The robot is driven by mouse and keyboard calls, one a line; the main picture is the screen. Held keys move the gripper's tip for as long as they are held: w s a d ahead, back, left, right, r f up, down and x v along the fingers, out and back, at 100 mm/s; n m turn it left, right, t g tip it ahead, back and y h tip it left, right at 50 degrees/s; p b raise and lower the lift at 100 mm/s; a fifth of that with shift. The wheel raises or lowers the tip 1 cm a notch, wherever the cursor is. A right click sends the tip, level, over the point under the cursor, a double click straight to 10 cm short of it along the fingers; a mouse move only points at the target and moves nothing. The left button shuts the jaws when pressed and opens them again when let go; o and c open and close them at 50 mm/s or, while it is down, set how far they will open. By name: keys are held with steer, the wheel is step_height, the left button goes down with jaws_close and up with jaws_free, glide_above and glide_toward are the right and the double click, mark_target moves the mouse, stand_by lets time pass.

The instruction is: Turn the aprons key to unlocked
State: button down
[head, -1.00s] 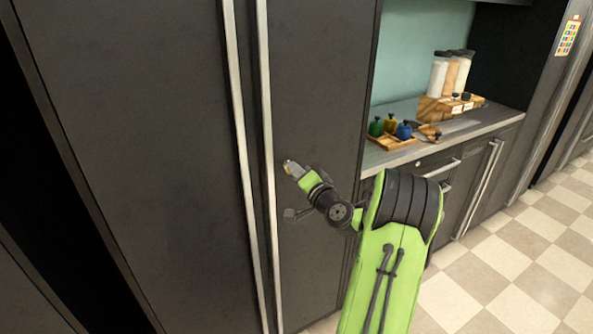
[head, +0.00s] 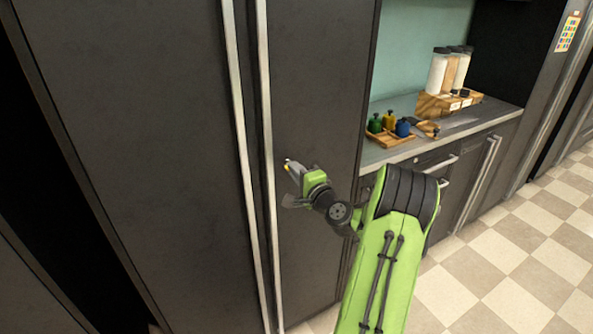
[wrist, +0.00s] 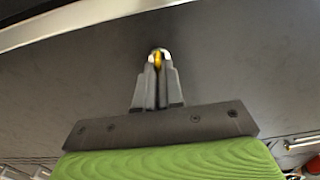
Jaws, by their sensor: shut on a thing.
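My gripper (head: 292,166) is at the dark cabinet door (head: 318,85), a little to the right of the long silver handles. In the wrist view my gripper (wrist: 158,72) has its fingers close together on a small yellow key (wrist: 157,60). A pale round metal piece surrounds the key at the door face. In the head view the key (head: 287,168) is a tiny yellow spot at the fingertips. The fingers hide most of the key, and any lock marking is too small to read.
Two long silver door handles (head: 268,180) run vertically just left of my gripper. To the right is a counter (head: 470,125) with a wooden tray (head: 390,139) of coloured bottles and several jars (head: 438,72). Checkered floor (head: 520,255) lies open at the lower right.

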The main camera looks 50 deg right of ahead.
stand_by(0.3)
steer(key=c, duration=1.3)
jaws_free()
steer(key=shift+o, duration=0.2)
steer(key=b+v, duration=0.3)
steer(key=v, duration=1.3)
steer(key=shift+w, duration=0.15)
